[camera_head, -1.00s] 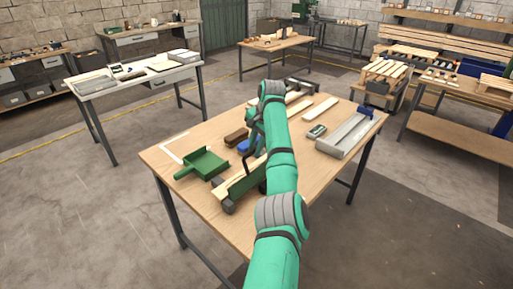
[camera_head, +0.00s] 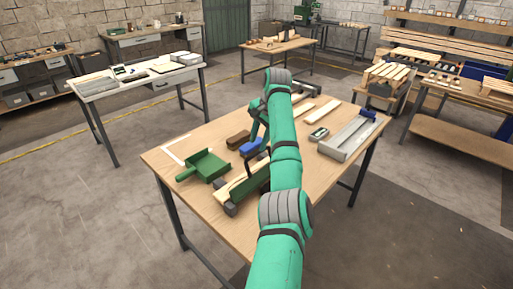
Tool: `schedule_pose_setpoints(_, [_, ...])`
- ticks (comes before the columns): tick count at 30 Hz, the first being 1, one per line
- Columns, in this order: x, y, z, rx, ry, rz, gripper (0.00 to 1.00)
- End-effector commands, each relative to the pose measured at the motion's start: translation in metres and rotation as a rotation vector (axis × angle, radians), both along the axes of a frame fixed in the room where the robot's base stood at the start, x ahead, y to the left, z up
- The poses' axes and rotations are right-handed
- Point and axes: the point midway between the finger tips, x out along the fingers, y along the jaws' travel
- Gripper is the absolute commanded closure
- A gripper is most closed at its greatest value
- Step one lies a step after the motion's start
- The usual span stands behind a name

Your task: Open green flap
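A low fixture with a long green panel (camera_head: 248,192), which looks like the green flap, lies near the front edge of the wooden table (camera_head: 212,137). It has a pale wooden strip (camera_head: 235,187) along its far side and a dark grey block (camera_head: 230,208) at its left end. My teal arm covers its right end. My gripper (camera_head: 251,154) is small and dark, beyond the panel near a blue block (camera_head: 250,146), and partly hidden by my arm. I cannot tell whether its fingers are open or whether it touches the fixture.
A green dustpan-like tray (camera_head: 208,165) lies left of the fixture. A brown block (camera_head: 237,139) is behind it. A grey trough (camera_head: 348,138), a small green-and-grey device (camera_head: 318,133) and pale boards (camera_head: 321,111) lie to the right.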

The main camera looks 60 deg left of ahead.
Motion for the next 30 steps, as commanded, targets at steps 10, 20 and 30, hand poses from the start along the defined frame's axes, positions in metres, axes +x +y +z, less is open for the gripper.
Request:
schedule_pose_setpoints(10, [0.005, -0.013, 0.049, 0.001, -0.001, 0.000, 0.69])
schedule_pose_setpoints(20, [0.006, -0.015, 0.055, 0.000, 0.000, -0.001, 0.69])
schedule_pose_setpoints(30, [0.006, -0.015, 0.055, 0.000, 0.000, -0.001, 0.69])
